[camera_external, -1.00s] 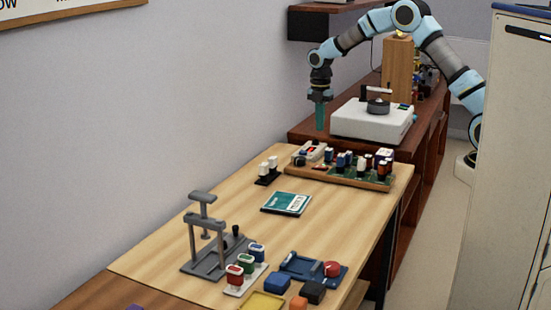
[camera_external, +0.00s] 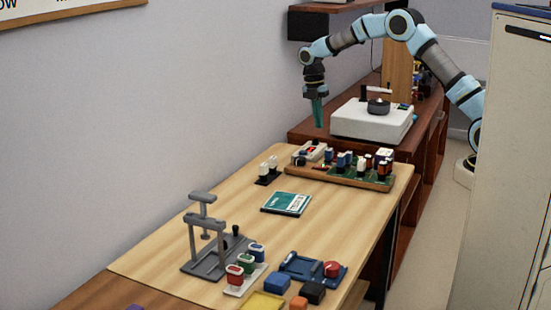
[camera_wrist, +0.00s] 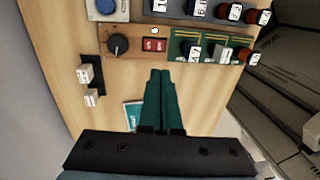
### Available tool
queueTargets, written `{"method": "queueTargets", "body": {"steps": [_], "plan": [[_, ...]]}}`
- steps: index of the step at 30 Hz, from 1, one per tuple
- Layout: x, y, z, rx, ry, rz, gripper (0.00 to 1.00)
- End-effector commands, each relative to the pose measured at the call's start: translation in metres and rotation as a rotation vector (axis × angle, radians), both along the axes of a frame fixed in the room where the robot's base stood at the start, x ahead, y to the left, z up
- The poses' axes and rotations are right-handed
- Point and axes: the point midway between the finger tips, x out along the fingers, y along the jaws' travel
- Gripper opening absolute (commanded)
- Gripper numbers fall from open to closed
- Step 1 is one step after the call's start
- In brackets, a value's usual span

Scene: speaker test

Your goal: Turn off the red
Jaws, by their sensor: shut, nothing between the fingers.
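A red rocker switch (camera_wrist: 155,45) sits on the wooden board (camera_wrist: 125,62) in the wrist view, between a black knob (camera_wrist: 117,46) and green circuit pieces (camera_wrist: 190,48). The same board (camera_external: 340,180) is on the far end of the table in the external view. My gripper (camera_external: 318,125) is shut and empty, pointing down above the far side of the board. In the wrist view my gripper's teal fingertips (camera_wrist: 160,74) appear just below the red switch, apart from it as far as I can tell. Which way the switch is set is too small to tell.
White blocks (camera_wrist: 86,73) on a black stand and a teal booklet (camera_external: 287,204) lie near the board. A white device (camera_external: 370,122) stands behind. A grey press (camera_external: 215,250), colored bottles and a blue tray with a red knob (camera_external: 332,268) are at the front.

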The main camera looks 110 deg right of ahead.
Motion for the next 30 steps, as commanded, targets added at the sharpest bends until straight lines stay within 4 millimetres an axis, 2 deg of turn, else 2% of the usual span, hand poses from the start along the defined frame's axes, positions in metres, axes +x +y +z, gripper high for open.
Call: {"method": "queueTargets", "body": {"steps": [8, 11, 24, 30], "plan": [[-0.001, 0.001, -0.009, 0.001, 0.000, 0.000, 0.00], [-0.003, 0.003, -0.024, 0.004, 0.002, 0.000, 0.00], [-0.011, 0.012, -0.108, 0.004, 0.001, 0.000, 0.00], [-0.013, 0.013, -0.131, 0.001, 0.001, 0.000, 0.00]]}}
